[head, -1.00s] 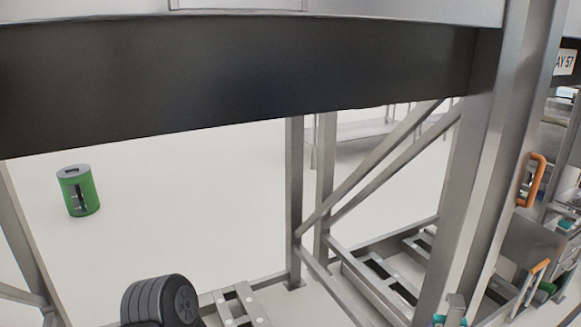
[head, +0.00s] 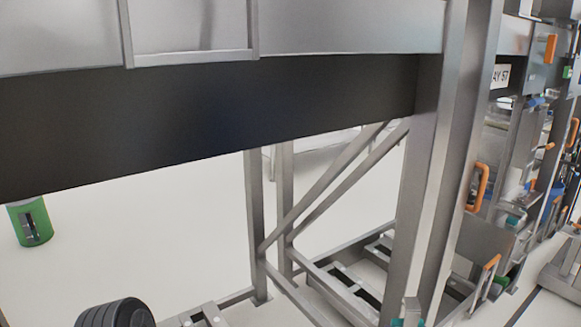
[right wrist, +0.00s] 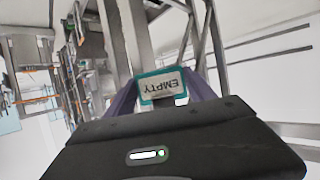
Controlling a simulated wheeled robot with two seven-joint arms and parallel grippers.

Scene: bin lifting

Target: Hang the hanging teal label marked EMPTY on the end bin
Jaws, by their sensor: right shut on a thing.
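The teal-edged label (right wrist: 172,86) with the word EMPTY shows in the right wrist view, upside down in the picture. My right gripper (right wrist: 160,99) is shut on it, with a purple finger on each side. In the head view, a small teal piece (head: 398,322) shows at the bottom edge beside the rack post; I cannot tell whether it is the label. I cannot tell which bin is the end bin. My left gripper is not in view.
A steel rack post (head: 440,180) and a wide dark beam (head: 220,110) fill much of the head view. Several units with orange handles (head: 478,187) stand at the right, near a sign ending AY 57 (head: 501,76). A green canister (head: 30,222) stands on open floor at the left.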

